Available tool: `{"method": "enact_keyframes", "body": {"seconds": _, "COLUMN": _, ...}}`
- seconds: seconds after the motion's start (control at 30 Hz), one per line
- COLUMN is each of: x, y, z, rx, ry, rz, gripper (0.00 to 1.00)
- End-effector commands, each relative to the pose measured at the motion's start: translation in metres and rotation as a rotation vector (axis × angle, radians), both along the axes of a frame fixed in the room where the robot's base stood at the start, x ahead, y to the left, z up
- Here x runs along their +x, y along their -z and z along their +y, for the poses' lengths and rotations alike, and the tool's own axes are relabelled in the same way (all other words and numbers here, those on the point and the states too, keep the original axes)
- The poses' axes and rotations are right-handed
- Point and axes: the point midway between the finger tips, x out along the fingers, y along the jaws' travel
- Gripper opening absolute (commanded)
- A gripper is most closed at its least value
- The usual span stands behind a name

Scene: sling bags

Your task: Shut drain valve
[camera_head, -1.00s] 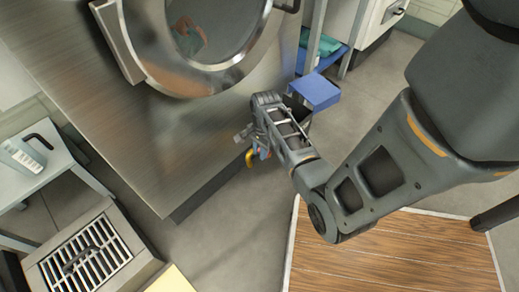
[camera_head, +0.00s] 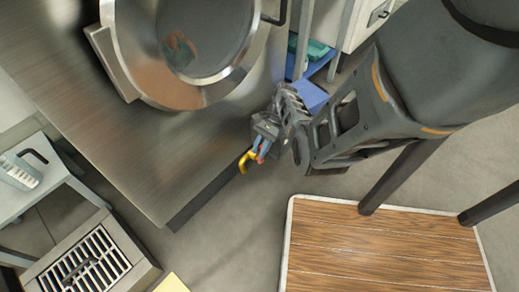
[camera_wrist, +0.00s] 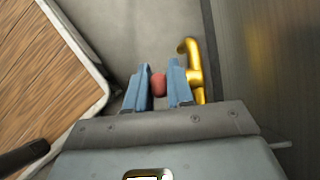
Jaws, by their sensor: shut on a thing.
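The drain valve is a yellow metal pipe fitting (camera_head: 246,161) low at the side of a steel machine, with a red handle (camera_wrist: 158,84). In the wrist view its curved yellow body (camera_wrist: 194,72) stands just right of my fingers. My gripper (camera_head: 262,150) is at the valve, fingers pointing down toward it. The two blue fingers (camera_wrist: 159,86) are shut on the red handle, which shows between them. Much of the handle is hidden by the fingers, so its exact angle to the pipe cannot be told.
The steel machine (camera_head: 140,135) with a round glass door rises beside the valve. A floor grate (camera_head: 85,265) lies at lower left, near a white table (camera_head: 22,208). A wood-topped platform (camera_head: 385,248) lies at lower right. Bare grey floor (camera_head: 235,225) lies between.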

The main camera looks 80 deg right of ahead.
Motion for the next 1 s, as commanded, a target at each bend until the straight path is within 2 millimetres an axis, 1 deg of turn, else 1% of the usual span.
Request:
{"method": "enact_keyframes", "body": {"seconds": 0.37, "x": -0.001, "y": 0.001, "z": -0.001, "rx": 0.002, "ry": 0.003, "rz": -0.004, "gripper": 0.00}}
{"method": "enact_keyframes", "body": {"seconds": 0.4, "x": -0.001, "y": 0.001, "z": -0.001, "rx": 0.002, "ry": 0.003, "rz": -0.004, "gripper": 0.23}}
{"method": "enact_keyframes", "body": {"seconds": 0.6, "x": -0.001, "y": 0.001, "z": -0.001, "rx": 0.003, "ry": 0.002, "rz": -0.003, "gripper": 0.42}}
{"method": "enact_keyframes", "body": {"seconds": 0.87, "x": -0.001, "y": -0.001, "z": -0.002, "rx": 0.003, "ry": 0.002, "rz": -0.003, "gripper": 0.43}}
{"method": "enact_keyframes", "body": {"seconds": 1.0, "x": -0.004, "y": -0.012, "z": -0.008, "rx": 0.002, "ry": 0.004, "rz": -0.003, "gripper": 0.43}}
